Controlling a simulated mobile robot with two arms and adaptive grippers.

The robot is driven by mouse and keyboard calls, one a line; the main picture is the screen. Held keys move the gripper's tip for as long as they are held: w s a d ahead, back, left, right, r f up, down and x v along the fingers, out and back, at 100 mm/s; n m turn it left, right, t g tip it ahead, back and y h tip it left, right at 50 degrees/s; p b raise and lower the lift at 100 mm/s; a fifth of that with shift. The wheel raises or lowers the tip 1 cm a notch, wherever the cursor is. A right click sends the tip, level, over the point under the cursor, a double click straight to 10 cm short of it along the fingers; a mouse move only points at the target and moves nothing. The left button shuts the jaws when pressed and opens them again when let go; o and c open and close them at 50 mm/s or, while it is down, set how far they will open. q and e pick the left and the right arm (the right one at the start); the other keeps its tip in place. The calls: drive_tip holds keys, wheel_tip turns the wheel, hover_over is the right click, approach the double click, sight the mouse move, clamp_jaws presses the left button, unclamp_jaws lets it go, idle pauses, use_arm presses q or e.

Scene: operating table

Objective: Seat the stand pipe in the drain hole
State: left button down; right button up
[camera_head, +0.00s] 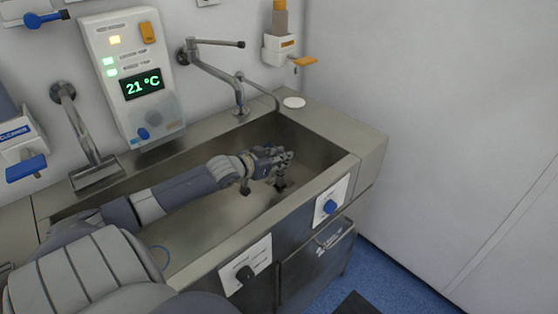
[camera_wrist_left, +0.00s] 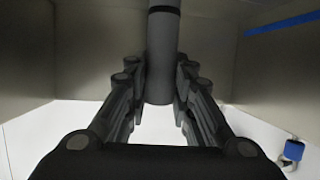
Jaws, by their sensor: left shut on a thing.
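My left gripper (camera_head: 279,160) is inside the steel sink basin (camera_head: 215,215), near its right end. In the left wrist view its two fingers (camera_wrist_left: 159,105) are shut on the stand pipe (camera_wrist_left: 161,55), a grey cylinder with a black band near the top of the picture. In the head view the dark lower part of the pipe (camera_head: 281,180) shows just under the fingers, close to the basin floor. The drain hole is not clearly seen; a dark patch lies around the pipe's lower end. I cannot tell whether the pipe is in the hole. My right gripper is not in view.
The basin's front rim (camera_head: 235,240) and right wall stand close to my left arm. A jointed tap (camera_head: 215,72) rises at the back rim. A control panel (camera_head: 133,78) reading 21 °C hangs on the wall. A white disc (camera_head: 294,102) lies on the back right corner.

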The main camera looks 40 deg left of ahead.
use_arm(q)
drive_tip(key=shift+f, duration=1.85)
drive_tip(key=shift+f, duration=0.15)
drive_tip(key=c, duration=1.4)
unclamp_jaws()
drive_tip(key=shift+r, duration=0.2)
drive_tip(key=p+v, duration=0.2)
drive_tip(key=v, duration=1)
